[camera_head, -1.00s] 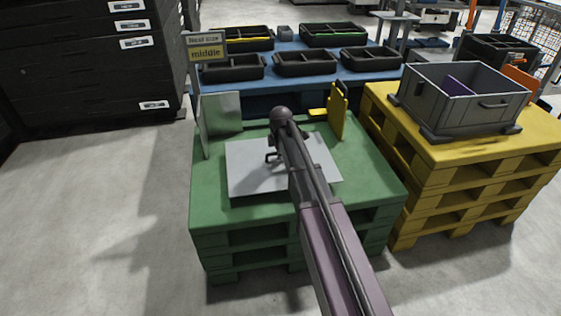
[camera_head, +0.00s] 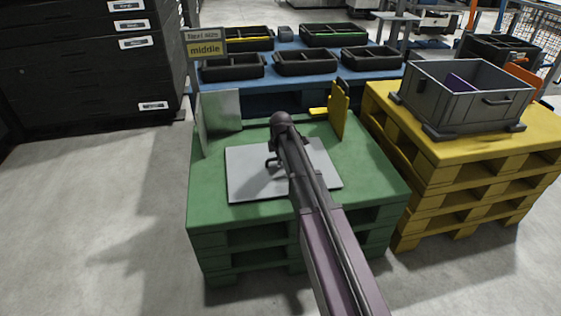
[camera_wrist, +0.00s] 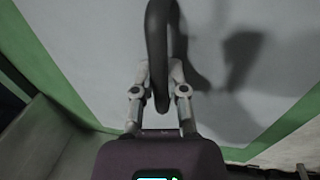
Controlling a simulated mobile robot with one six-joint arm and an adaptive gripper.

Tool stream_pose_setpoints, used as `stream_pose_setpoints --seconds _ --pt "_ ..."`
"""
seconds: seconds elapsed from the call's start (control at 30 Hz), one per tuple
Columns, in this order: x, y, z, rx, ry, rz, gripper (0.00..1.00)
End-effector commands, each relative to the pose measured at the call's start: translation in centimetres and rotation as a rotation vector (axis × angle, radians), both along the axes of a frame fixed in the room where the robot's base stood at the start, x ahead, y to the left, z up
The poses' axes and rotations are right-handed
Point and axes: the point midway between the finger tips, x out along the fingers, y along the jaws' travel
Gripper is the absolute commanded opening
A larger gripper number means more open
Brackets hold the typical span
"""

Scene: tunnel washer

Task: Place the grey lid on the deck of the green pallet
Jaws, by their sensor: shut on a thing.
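The grey lid (camera_head: 252,184) is a flat square plate over the middle of the green pallet (camera_head: 205,195). It lies level, on the deck or very close above it; I cannot tell whether it touches all round. My gripper (camera_head: 273,161) is above the lid, shut on its dark handle. In the wrist view my gripper (camera_wrist: 159,95) has its fingers at the dark curved handle (camera_wrist: 157,30), with the pale lid (camera_wrist: 95,40) filling most of the picture. Green deck shows past the lid's edges. My arm hides part of the lid's right side.
A sign reading "middle" (camera_head: 205,50) and a grey upright plate (camera_head: 220,111) stand at the pallet's back left. A yellow upright piece (camera_head: 338,110) stands at its back right. A yellow pallet (camera_head: 420,142) with a grey crate (camera_head: 470,105) is at the right. A blue table (camera_head: 283,86) with black trays is behind.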

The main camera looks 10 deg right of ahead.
Motion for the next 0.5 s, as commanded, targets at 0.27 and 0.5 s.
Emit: stream_pose_setpoints --seconds 0.27,0.5 --pt "0.00 -0.02 -0.11 0.000 0.000 0.000 0.00" --pt "0.01 -0.04 -0.14 0.000 0.000 0.000 0.52"
